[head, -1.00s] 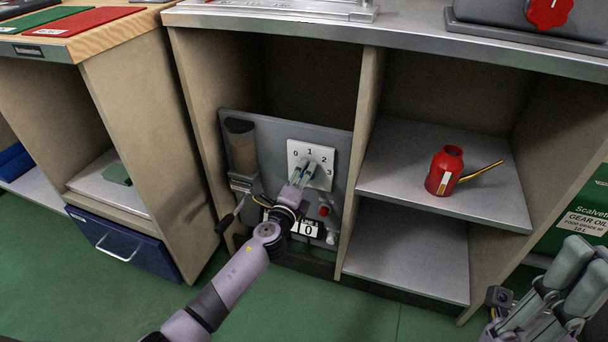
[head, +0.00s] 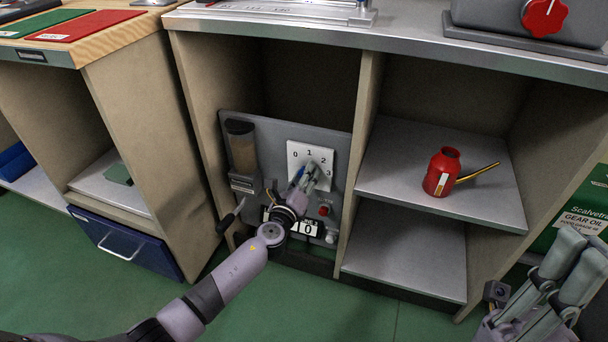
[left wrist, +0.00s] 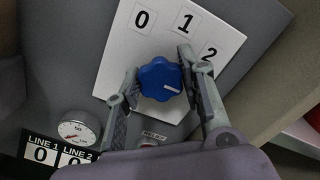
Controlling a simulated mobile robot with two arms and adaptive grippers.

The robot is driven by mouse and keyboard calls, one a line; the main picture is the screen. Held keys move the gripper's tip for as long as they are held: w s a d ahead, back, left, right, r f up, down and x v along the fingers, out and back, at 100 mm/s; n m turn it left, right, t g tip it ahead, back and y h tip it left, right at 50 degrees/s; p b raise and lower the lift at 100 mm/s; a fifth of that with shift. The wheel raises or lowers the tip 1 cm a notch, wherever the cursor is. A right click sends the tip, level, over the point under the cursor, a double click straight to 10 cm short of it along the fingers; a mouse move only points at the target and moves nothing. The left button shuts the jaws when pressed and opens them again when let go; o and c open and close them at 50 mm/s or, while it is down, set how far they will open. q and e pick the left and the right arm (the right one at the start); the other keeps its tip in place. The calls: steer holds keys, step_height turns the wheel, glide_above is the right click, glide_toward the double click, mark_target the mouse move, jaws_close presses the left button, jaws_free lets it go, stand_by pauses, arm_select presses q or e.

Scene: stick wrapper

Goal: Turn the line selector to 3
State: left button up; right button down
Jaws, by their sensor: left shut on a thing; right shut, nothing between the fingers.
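The line selector is a blue knob (left wrist: 160,80) on a white plate (head: 297,150) numbered 0 to 3, on a grey panel in the left cubby. My left gripper (head: 306,176) is shut on the knob, one finger on each side. In the left wrist view the knob's white mark points right and slightly down, past the 2, toward my right-hand finger. The 3 is hidden there, but it shows at the plate's right side in the head view. My right gripper (head: 575,252) is shut and empty at the right edge.
The panel also has a clear cylinder (head: 240,145), a lever (head: 229,220), a red button (head: 323,210), a gauge (left wrist: 78,130) and line counters (left wrist: 58,153). A red oil can (head: 440,175) stands on the right shelf.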

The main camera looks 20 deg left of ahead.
arm_select(q)
steer(key=shift+f, duration=0.1)
stand_by(0.3)
steer(key=o, duration=1.2)
steer(key=shift+c, duration=0.2)
steer(key=s, duration=1.2)
steer(key=shift+a, duration=0.2)
